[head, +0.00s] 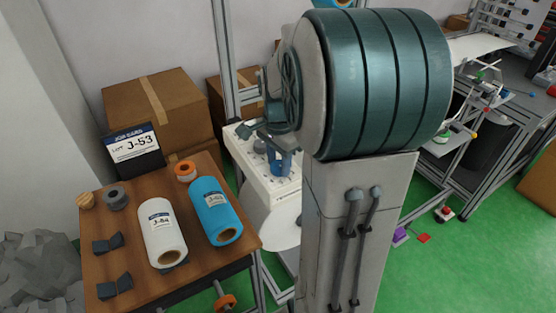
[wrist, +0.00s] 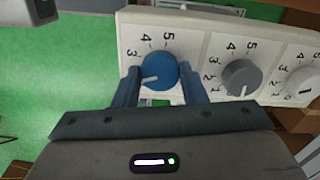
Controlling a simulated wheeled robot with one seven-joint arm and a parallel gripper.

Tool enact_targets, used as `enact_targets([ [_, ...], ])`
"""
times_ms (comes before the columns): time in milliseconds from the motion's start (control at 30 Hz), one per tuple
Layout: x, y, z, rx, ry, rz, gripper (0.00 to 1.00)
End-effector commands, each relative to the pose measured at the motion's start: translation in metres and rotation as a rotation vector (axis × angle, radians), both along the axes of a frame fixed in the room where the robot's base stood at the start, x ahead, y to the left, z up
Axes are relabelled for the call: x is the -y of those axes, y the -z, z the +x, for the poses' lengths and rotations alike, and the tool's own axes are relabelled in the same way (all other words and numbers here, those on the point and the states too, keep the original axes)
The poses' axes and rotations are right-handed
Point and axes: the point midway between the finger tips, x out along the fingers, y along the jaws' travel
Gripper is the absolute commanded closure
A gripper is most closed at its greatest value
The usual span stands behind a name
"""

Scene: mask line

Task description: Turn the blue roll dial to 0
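The blue dial (wrist: 159,70) is on a white panel (wrist: 189,20) in the wrist view. Its white mark points to the lower left, below the printed 3. The 4 and 5 show above it; lower numbers are hidden by my gripper. My gripper (wrist: 160,76) has one blue finger on each side of the dial, spread about a dial's width. The fingers look slightly apart from the dial's sides, but contact is hard to tell. In the head view my gripper (head: 279,160) is at the panel (head: 250,175), and the blue dial cannot be told apart from the fingers.
A grey dial (wrist: 240,77) and a white dial (wrist: 299,82) sit to the right of the blue one. A wooden table (head: 115,262) holds a white roll (head: 163,250) and a blue roll (head: 206,190). A job card (head: 133,148) reads J-53.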

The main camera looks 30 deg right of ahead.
Motion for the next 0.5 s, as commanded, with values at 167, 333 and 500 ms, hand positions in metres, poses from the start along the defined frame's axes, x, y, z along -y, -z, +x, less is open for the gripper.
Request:
enact_targets([
  [167, 0.0000, -0.0002, 0.0000, 0.000, 0.000, 0.000, 0.85],
  [333, 0.0000, -0.0003, 0.0001, 0.000, -0.014, 0.000, 0.85],
  [500, -0.0001, -0.0002, 0.0002, 0.000, -0.068, 0.000, 0.85],
])
